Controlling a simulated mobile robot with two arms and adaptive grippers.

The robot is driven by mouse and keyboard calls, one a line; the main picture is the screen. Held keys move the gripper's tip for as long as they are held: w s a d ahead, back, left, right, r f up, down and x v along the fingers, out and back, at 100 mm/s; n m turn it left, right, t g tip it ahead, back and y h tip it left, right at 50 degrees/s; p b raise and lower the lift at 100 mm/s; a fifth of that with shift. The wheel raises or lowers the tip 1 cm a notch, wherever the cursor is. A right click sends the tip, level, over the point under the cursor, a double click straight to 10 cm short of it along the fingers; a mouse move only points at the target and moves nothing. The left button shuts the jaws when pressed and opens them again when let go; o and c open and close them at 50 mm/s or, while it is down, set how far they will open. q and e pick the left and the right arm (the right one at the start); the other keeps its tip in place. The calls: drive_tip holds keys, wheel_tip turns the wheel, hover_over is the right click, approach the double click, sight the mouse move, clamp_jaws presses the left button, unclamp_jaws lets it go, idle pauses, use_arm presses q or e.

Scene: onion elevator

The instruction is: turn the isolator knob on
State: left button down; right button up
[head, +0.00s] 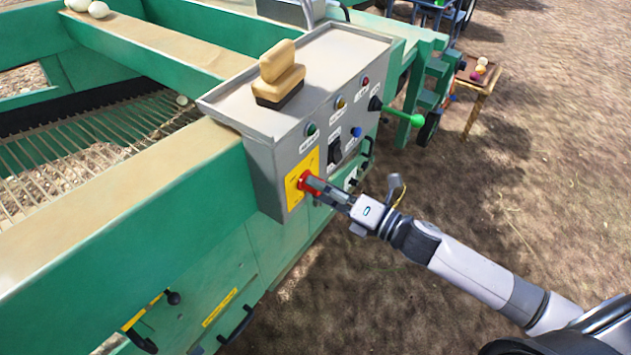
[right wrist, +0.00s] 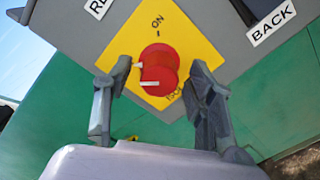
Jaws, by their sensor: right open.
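The isolator knob (head: 305,182) is red and sits on a yellow plate (head: 293,191) low on the grey control box. My right gripper (head: 319,188) is at the knob. In the right wrist view its open fingers (right wrist: 161,73) stand on either side of the knob, with visible gaps. My left gripper is not in view.
The grey control box (head: 330,80) carries several buttons, a black switch (head: 335,152) and a green-tipped lever (head: 416,121). A tan and black brush-like object (head: 279,75) stands on top. Green machine framework (head: 120,230) fills the left. Open ground lies at right.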

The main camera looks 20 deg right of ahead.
drive_tip(key=shift+x, duration=0.9)
drive_tip(key=shift+c, duration=0.6)
drive_tip(key=c, duration=1)
